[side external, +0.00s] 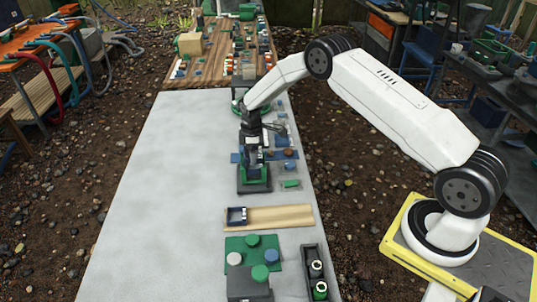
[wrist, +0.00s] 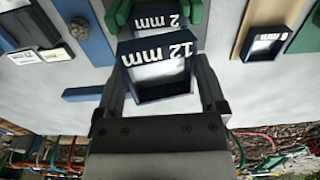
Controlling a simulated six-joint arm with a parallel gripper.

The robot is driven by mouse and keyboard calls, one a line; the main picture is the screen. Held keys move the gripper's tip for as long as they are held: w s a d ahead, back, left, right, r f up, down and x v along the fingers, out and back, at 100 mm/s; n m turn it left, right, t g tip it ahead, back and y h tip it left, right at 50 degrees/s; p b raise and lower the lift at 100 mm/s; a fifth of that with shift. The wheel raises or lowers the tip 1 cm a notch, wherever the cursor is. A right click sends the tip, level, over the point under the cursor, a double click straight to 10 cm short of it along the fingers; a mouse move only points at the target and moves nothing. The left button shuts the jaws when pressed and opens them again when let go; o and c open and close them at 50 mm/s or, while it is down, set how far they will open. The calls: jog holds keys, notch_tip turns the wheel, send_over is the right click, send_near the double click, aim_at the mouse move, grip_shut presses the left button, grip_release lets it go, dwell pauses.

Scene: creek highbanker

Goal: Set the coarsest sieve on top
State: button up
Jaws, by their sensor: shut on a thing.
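My gripper (wrist: 160,66) is shut on a dark blue square sieve marked "12 mm" (wrist: 162,92), with a finger on either side. In the side external view my gripper (side external: 252,158) points down over a green nest on a dark base (side external: 254,186); the held sieve is hard to make out there. In the wrist view a sieve marked "2 mm" (wrist: 158,22) sits between green walls (wrist: 194,12), just beyond the held sieve. I cannot tell whether the two touch. Another small sieve (wrist: 265,46), its number hard to read, lies on a tan board; it also shows in the side external view (side external: 237,215).
The tan board (side external: 282,216) lies nearer the camera. Small parts lie behind and right of the nest. The left of the grey table (side external: 165,190) is clear.

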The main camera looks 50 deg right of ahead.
jog(key=shift+f, duration=0.65)
dwell(0.5)
jog(key=shift+s+f, duration=0.1)
jog(key=shift+f, duration=0.7)
dwell(0.7)
jog(key=o, duration=0.8)
jog(key=shift+o, duration=0.2)
jog(key=shift+r, duration=3.8)
jog(key=shift+r, duration=0.1)
